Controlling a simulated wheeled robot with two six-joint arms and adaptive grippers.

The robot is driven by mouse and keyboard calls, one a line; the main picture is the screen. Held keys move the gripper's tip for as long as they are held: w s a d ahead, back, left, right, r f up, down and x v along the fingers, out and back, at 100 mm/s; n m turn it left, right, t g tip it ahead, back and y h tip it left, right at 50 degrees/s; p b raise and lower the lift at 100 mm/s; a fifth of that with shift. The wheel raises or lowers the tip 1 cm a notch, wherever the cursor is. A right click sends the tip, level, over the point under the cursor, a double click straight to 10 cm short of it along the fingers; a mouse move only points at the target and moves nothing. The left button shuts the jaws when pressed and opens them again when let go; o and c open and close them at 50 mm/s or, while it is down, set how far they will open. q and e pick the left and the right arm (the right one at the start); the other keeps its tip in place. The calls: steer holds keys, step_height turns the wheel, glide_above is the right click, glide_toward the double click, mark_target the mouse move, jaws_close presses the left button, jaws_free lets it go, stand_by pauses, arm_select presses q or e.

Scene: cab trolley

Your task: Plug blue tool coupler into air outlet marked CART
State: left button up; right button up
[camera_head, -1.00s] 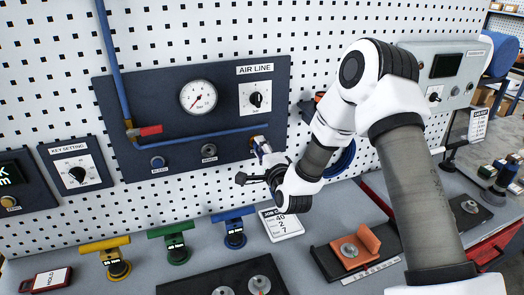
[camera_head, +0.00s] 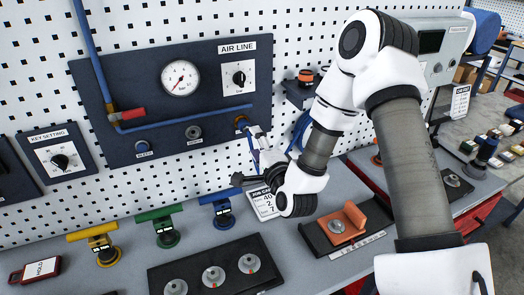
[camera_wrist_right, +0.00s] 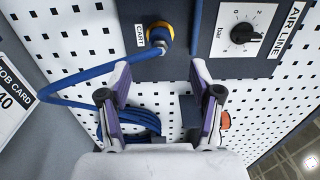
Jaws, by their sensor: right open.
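The CART air outlet (camera_wrist_right: 172,33) has a yellow ring and sits at the lower right of the AIR LINE panel (camera_head: 215,75); its CART label (camera_wrist_right: 141,36) is beside it. The blue coupler (camera_wrist_right: 158,37) appears seated in this outlet, and the blue hose (camera_wrist_right: 75,76) runs from it in a loop. In the head view the outlet (camera_head: 241,121) is partly hidden. My right gripper (camera_wrist_right: 158,75) is open and empty, its fingers apart and short of the coupler. In the head view this gripper (camera_head: 250,167) is just below the outlet. My left gripper is not in view.
Two other outlets (camera_head: 193,132) (camera_head: 143,147), a gauge (camera_head: 180,78) and a regulator knob (camera_head: 239,77) are on the panel. Coloured T-handled tools (camera_head: 163,228), a dark tray (camera_head: 214,270) and an orange block (camera_head: 343,222) stand on the bench below. The job card (camera_head: 261,205) lies near my gripper.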

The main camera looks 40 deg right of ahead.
steer(key=v, duration=0.4)
steer(key=o, duration=0.7)
steer(key=shift+f, duration=0.1)
